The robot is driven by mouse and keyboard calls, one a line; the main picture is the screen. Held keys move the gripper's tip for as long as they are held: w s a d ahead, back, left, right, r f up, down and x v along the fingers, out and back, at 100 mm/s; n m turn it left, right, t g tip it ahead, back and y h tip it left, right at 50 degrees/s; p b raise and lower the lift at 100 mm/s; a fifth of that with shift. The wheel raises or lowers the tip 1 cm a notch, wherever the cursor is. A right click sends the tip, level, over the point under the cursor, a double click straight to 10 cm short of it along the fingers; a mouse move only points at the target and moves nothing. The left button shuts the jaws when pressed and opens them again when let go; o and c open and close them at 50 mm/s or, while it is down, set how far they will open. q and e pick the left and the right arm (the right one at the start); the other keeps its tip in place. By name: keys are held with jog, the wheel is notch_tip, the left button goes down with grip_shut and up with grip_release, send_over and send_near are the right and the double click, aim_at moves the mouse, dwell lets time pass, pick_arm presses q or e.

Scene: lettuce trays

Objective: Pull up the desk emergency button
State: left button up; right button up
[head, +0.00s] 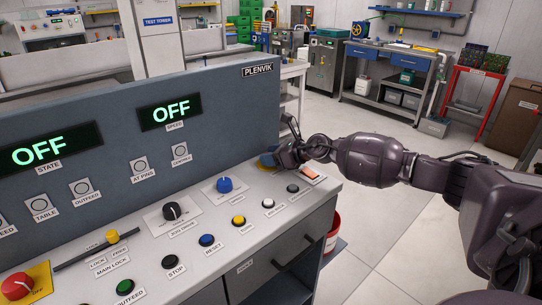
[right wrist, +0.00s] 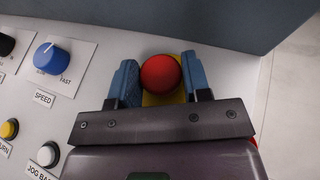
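The red emergency button (right wrist: 161,75) sits on a yellow base (right wrist: 164,99) at the far right end of the grey desk panel. In the right wrist view, the two blue fingers of my right gripper (right wrist: 162,78) stand on either side of the red head, with no clear gap, and appear shut on it. In the head view, my right gripper (head: 270,160) is at the panel's back right corner, beside the upright board, and hides most of the button. My left gripper is out of view.
The desk panel (head: 205,222) holds several knobs and buttons, including a blue speed knob (head: 224,185) and an orange-lit switch (head: 310,171). An upright board (head: 215,110) with two OFF displays rises behind. Open floor lies right.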

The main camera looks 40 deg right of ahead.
grip_shut()
jog(key=c, duration=0.5)
grip_release()
jog(key=shift+r+p, duration=0.55)
jog(key=shift+r, duration=0.3)
jog(key=shift+c, duration=0.2)
jog(key=shift+w+f, duration=0.1)
jog(key=shift+f, duration=0.05)
grip_shut()
jog(key=o, duration=1.2)
grip_release()
jog(key=shift+o, duration=0.4)
